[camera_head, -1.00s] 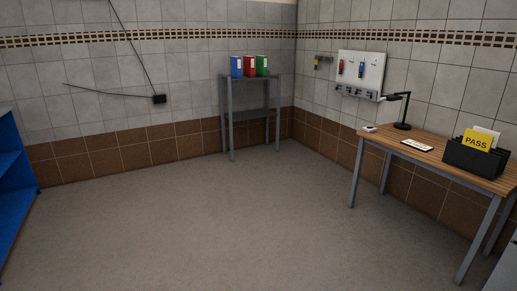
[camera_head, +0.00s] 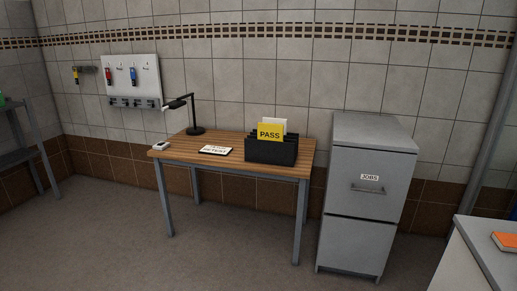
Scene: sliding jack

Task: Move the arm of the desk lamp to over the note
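The black desk lamp (camera_head: 194,117) stands at the back left of the wooden table (camera_head: 180,148). Its arm and head (camera_head: 178,103) reach out to the left and toward the front, over the table's left part. The white note (camera_head: 215,150) lies flat on the table, to the right of and in front of the lamp base. The lamp head is not over the note. Neither of my grippers is in view.
A black file holder (camera_head: 270,152) with a yellow PASS card (camera_head: 270,132) stands on the table's right part. A small white object (camera_head: 159,145) lies at its left edge. A grey filing cabinet (camera_head: 365,200) stands right of the table. Floor in front of the table is clear.

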